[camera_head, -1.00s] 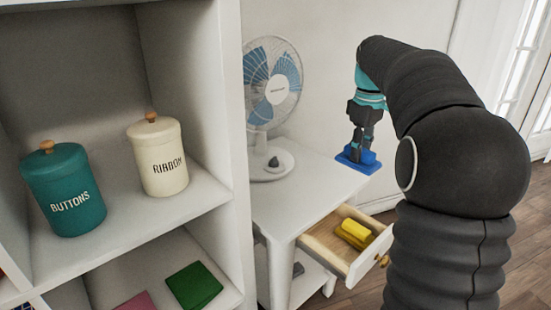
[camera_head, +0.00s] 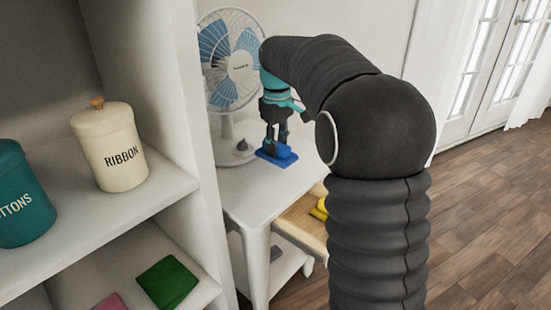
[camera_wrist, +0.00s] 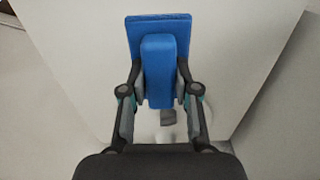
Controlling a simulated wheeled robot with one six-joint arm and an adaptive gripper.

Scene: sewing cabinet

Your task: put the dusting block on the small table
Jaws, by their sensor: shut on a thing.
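The blue dusting block (camera_head: 277,157) has a flat base and a raised grip. It also shows in the wrist view (camera_wrist: 158,60), with my gripper (camera_wrist: 160,95) shut on its grip from both sides. In the head view my gripper (camera_head: 275,140) points down and holds the block over the top of the small white table (camera_head: 262,190), close to the surface. I cannot tell whether the block touches the table. The fan's base is to the left of the block.
A white and blue fan (camera_head: 232,70) stands at the table's back left. The table's drawer (camera_head: 303,228) is open with yellow things (camera_head: 320,207) in it, partly hidden by my arm. At left, a white shelf holds a ribbon jar (camera_head: 110,145) and a teal jar (camera_head: 20,195).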

